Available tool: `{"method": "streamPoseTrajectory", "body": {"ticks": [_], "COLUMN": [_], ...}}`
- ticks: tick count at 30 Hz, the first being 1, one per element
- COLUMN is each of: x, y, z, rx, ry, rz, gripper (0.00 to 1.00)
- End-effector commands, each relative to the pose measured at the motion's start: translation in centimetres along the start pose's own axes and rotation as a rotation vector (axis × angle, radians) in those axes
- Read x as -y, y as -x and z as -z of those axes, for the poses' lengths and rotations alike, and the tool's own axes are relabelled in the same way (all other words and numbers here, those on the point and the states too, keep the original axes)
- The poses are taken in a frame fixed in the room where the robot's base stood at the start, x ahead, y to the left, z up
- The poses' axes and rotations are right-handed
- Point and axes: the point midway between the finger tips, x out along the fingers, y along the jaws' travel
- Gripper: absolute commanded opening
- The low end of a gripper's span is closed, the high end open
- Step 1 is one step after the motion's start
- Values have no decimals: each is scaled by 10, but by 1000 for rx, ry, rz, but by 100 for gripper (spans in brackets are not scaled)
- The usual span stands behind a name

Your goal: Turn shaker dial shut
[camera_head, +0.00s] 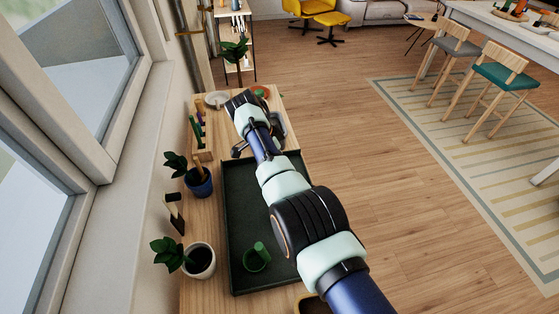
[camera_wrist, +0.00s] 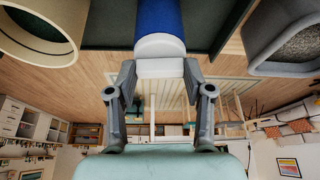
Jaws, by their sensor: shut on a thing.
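The shaker (camera_wrist: 158,18) shows in the wrist view as a blue body at the top of the picture. Its white dial end (camera_wrist: 160,67) lies between the two fingers of my gripper (camera_wrist: 160,72), which is shut on it. A wider white collar sits between the blue body and the gripped part. I cannot read the dial's setting. In the head view my gripper (camera_head: 260,140) is over the far part of the wooden table, and my arm hides the shaker.
Potted plants (camera_head: 199,182) and a wooden tool holder (camera_head: 203,153) line the window side. In the wrist view, a beige pot (camera_wrist: 40,50) and a grey pot (camera_wrist: 262,50) flank the shaker.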

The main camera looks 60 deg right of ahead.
Motion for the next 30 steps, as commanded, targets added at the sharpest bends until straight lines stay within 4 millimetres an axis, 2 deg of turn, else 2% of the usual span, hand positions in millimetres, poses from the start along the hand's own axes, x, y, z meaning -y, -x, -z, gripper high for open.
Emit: {"method": "streamPoseTrajectory", "body": {"ticks": [8, 9, 13, 14, 24, 26, 30], "x": [0, 0, 0, 0, 0, 1, 1], "y": [0, 0, 0, 0, 4, 11, 42], "z": [0, 0, 0, 0, 0, 0, 0], "rx": [0, 0, 0, 0, 0, 0, 0], "ry": [0, 1, 1, 1, 0, 0, -1], "rz": [-2, -2, -1, -1, 0, 2, 4], "gripper": [17, 53, 75, 77, 77, 77, 77]}}
